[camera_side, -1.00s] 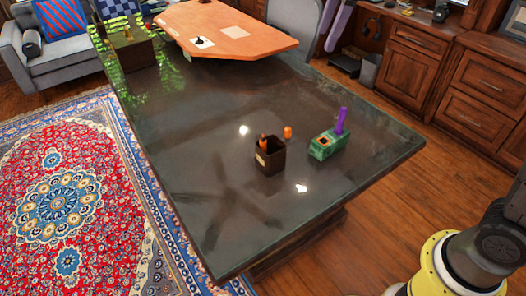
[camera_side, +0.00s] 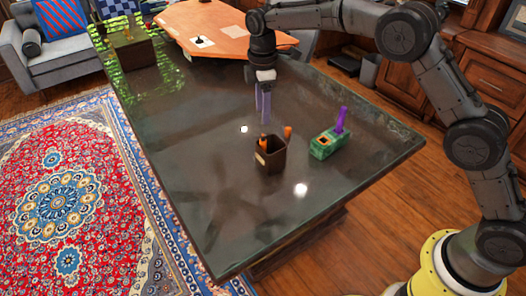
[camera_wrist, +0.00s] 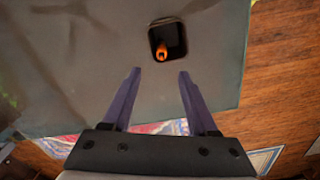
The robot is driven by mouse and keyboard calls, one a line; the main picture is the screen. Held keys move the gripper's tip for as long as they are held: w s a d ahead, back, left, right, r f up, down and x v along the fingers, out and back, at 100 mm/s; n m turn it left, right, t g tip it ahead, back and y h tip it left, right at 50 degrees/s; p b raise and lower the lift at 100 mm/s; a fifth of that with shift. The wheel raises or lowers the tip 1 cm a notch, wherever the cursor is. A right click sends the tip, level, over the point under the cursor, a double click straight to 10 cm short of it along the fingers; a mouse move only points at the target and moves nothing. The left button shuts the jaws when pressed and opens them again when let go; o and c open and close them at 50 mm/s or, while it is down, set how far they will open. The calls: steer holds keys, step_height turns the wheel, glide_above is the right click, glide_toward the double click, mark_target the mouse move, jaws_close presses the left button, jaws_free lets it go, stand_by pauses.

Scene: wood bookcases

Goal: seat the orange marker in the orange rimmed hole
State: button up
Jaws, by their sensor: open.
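A dark square cup (camera_side: 271,157) stands on the table with an orange marker (camera_side: 263,142) leaning inside it. In the wrist view the cup (camera_wrist: 181,38) shows from above, with the orange marker (camera_wrist: 161,50) in its dark interior. A second orange piece (camera_side: 287,132) shows just behind the cup's right rim; its lower part is unclear. A green block (camera_side: 322,150) to the right has an orange rimmed hole (camera_side: 323,139), which looks empty. My gripper (camera_side: 263,118) points down above the table near the cup. Its purple fingers (camera_wrist: 158,72) are apart and empty.
A purple marker (camera_side: 340,120) stands upright in the green block's far end. A raised orange board (camera_side: 215,30) and a dark box (camera_side: 133,48) are at the far end.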

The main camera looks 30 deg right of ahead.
glide_above(263, 149)
steer(key=f, duration=0.8)
steer(key=shift+w+d+f, duration=0.15)
steer(key=shift+w+d, duration=0.1)
steer(key=shift+w, duration=0.1)
jaws_close()
stand_by(1.0)
